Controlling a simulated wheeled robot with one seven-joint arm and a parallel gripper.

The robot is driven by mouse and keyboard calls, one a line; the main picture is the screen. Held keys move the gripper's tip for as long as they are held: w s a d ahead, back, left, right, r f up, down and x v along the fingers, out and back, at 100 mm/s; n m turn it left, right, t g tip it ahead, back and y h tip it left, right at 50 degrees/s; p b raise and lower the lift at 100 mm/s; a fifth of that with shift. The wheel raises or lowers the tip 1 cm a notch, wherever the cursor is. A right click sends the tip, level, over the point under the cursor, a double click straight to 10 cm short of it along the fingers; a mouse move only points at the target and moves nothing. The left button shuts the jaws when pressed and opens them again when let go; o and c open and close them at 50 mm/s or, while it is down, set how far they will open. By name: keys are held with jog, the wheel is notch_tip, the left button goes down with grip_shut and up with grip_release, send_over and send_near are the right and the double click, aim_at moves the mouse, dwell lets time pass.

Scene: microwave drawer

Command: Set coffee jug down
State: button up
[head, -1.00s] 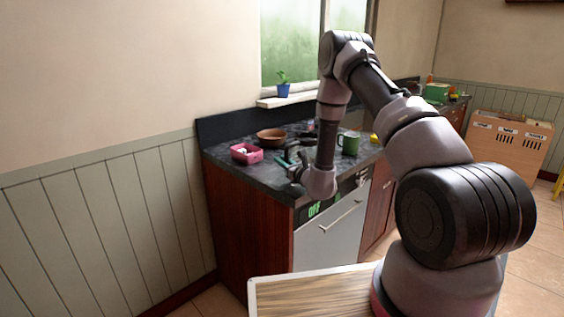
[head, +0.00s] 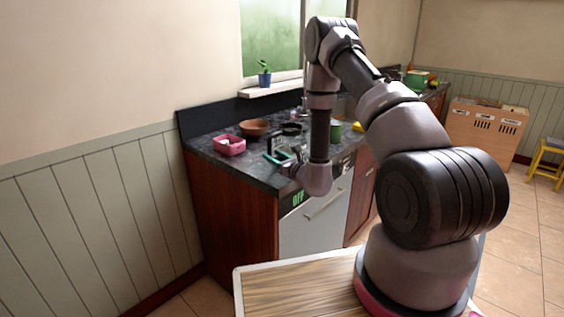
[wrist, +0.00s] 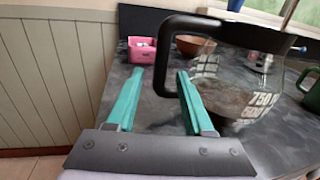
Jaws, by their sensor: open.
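The coffee jug (wrist: 262,80) is clear glass with white volume marks and a black handle. The black handle hangs in the picture between the fingertips, with gaps on both sides. In the head view my gripper (head: 277,156) is low over the counter's front edge; the jug is hard to make out there.
A pink basket (head: 229,146) and a brown bowl (head: 254,127) stand on the counter's left part. A green mug (wrist: 312,92) is to the jug's right. The dishwasher-like front (head: 315,218) lies below the counter. Bare counter (wrist: 150,115) shows around my fingers.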

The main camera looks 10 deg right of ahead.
jog(key=v, duration=0.5)
jog(key=shift+s+d, duration=0.1)
jog(key=shift+s, duration=0.25)
jog(key=a+r+n+g+y, duration=0.2)
jog(key=a+r+n+y, duration=0.25)
jog(key=r, duration=0.45)
jog(key=s+a+r+n+g+y, duration=0.2)
jog(key=s+a+r+n+g, duration=0.2)
jog(key=s+r+n+g, duration=0.35)
jog(key=s+a+r+n+g+y, duration=0.35)
jog(key=s+r+n+g, duration=0.25)
jog(key=s+r, duration=0.25)
jog(key=s+d+r+n+t+h, duration=0.1)
jog(key=s+d+r+n+h, duration=0.3)
jog(key=s+d+n+h, duration=0.5)
jog(key=s+d+r+t+h, duration=0.4)
jog(key=d+r+t+h, duration=0.1)
jog(key=d, duration=0.3)
jog(key=shift+d+h, duration=0.15)
jog(key=shift+h, duration=0.55)
jog(key=shift+s+r, duration=0.1)
jog(key=shift+r, duration=0.05)
